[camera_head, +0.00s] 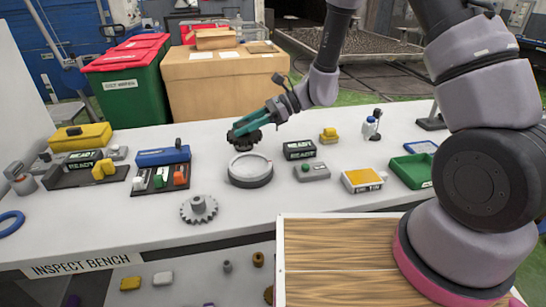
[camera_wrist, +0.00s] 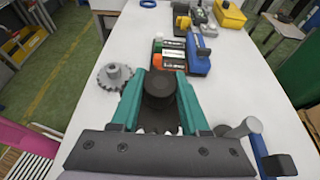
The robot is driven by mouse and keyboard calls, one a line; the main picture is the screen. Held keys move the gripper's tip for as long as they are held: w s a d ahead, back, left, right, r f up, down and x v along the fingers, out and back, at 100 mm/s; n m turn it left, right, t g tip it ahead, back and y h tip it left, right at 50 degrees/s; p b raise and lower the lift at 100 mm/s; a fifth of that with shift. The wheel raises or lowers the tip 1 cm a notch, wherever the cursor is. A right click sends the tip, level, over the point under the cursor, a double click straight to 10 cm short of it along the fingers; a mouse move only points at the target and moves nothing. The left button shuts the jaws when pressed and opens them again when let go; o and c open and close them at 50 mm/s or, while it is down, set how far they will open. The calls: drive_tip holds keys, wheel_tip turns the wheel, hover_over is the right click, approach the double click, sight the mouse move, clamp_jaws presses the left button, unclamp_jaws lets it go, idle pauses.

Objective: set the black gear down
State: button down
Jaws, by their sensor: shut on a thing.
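My gripper (camera_head: 254,124) has teal fingers, shut on the black gear (camera_head: 243,138). In the head view the gear's toothed edge shows below the fingertips, just behind the round grey turntable (camera_head: 250,181). It appears held above the white bench, though the exact gap cannot be told. In the wrist view the gear's dark round hub (camera_wrist: 159,88) sits between the two fingers, and its teeth are mostly hidden. The turntable's pale top looks empty. A second gear, grey with a hub (camera_head: 199,208), lies flat on the bench in front of the turntable to the left.
Left of the turntable stands a blue box with a switch panel (camera_head: 162,157). Bare bench lies in front of the turntable.

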drive_tip(key=shift+w+d, duration=0.2)
drive_tip(key=shift+d, duration=0.05)
drive_tip(key=shift+w+d+f, duration=0.1)
drive_tip(key=shift+d+f, duration=0.05)
drive_tip(key=shift+d, duration=0.05)
hover_over(250, 166)
wheel_tip(250, 166, down, 5)
drive_tip(key=shift+w+d+f, duration=0.1)
drive_tip(key=shift+w, duration=0.05)
drive_tip(key=shift+f, duration=2.15)
drive_tip(key=shift+f, duration=0.1)
drive_tip(key=shift+c, duration=2)
unclamp_jaws()
